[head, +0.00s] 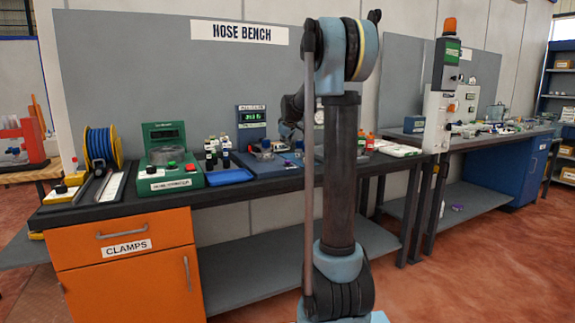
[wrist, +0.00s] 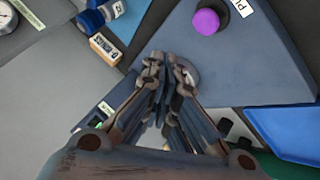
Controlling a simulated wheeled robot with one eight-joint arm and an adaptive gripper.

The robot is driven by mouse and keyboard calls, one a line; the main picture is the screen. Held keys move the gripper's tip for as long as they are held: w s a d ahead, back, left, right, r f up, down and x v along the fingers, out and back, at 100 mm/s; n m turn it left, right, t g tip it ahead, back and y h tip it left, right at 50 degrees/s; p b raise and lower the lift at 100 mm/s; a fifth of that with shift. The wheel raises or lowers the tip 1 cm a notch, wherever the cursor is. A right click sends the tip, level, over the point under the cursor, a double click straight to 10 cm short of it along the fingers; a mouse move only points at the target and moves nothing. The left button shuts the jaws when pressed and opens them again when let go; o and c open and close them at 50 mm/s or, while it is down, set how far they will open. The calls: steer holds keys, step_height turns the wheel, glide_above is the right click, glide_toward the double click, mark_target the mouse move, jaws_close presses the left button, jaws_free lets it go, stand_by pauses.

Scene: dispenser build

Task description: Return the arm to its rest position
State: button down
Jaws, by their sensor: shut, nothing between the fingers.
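My gripper (wrist: 168,66) is shut and empty, its fingertips close together in the wrist view. It is above a grey-blue slanted surface with a purple knob (wrist: 207,21) and a partly cut-off white label. A pale round piece shows just behind the fingertips; whether they touch it I cannot tell. In the head view my arm stands upright in front of the hose bench (head: 105,214), and its far part reaches behind the column over the bench. The fingertips cannot be made out there.
A green device (head: 171,178), a blue tray (head: 229,176) and a blue hose reel (head: 101,147) stand on the bench left of my arm. A control box with an orange beacon (head: 449,26) rises at the right. The orange clamps cabinet (head: 125,266) is below. Floor at right is clear.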

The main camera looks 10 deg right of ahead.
stand_by(0.3)
steer(key=s+f+m+g, duration=0.2)
steer(key=s+f, duration=0.2)
steer(key=s, duration=1.1)
steer(key=s+f+m+g, duration=0.1)
steer(key=s+f+m, duration=0.15)
steer(key=s, duration=1.25)
steer(key=s+f+m+g, duration=0.1)
steer(key=s+f, duration=0.4)
steer(key=s, duration=0.3)
steer(key=s+f+m+g, duration=0.1)
steer(key=s+f+m, duration=0.1)
steer(key=s+f, duration=0.4)
steer(key=s+d+f+m+g, duration=0.1)
steer(key=s+f, duration=0.5)
steer(key=s, duration=0.6)
steer(key=shift+s+f+g, duration=0.2)
steer(key=shift+s+g, duration=0.05)
steer(key=shift+g, duration=0.25)
steer(key=shift+w+f, duration=0.2)
steer(key=shift+w, duration=0.25)
